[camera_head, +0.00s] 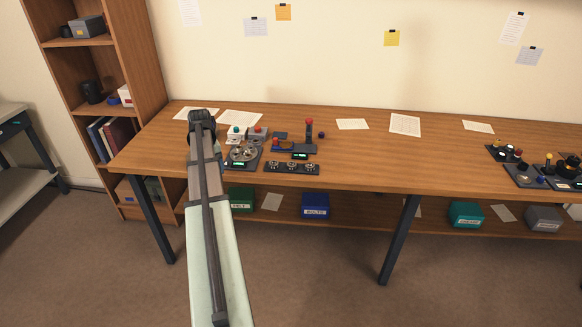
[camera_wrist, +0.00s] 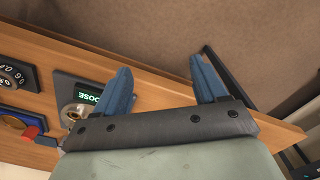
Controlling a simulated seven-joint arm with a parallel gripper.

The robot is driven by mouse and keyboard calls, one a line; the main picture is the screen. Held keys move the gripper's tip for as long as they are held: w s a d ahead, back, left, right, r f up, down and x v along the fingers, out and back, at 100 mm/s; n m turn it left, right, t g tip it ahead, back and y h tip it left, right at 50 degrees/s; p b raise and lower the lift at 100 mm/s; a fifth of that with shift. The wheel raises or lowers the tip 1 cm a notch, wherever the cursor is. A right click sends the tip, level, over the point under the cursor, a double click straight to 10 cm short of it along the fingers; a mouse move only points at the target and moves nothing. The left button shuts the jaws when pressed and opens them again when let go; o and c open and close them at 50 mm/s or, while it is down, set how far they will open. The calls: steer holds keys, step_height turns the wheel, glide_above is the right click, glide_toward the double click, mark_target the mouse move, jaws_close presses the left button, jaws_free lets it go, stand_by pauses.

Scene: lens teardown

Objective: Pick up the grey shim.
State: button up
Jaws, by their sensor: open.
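I cannot pick out the grey shim for certain in either view. A dark station with a round metallic assembly (camera_head: 243,153) and a green display stands near the front edge of the table, just right of my arm in the head view. In the wrist view, a station with a green display (camera_wrist: 88,98) and a round metal part lies left of my gripper, partly hidden by a finger. My gripper (camera_wrist: 163,72) is open, with two blue fingers apart and nothing between them. In the head view my arm hides the fingers and part of the table.
A low panel with several dials (camera_head: 291,168) and a device with a red-topped post (camera_head: 309,134) stand right of the round assembly. More devices (camera_head: 530,170) stand at the far right. The wooden table (camera_head: 400,160) is mostly clear between. Its front edge crosses the wrist view.

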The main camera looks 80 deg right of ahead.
steer(key=s+d+r+m, duration=0.1)
steer(key=s+d+r, duration=0.25)
steer(key=s, duration=0.35)
steer(key=s+d+r+m, duration=0.1)
steer(key=s+d+r, duration=0.2)
steer(key=s+d, duration=0.35)
steer(key=m, duration=0.2)
glide_toward(292, 165)
step_height(292, 165, down, 8)
steer(key=shift+d+f, duration=0.1)
steer(key=shift+f, duration=0.15)
steer(key=c, duration=1.1)
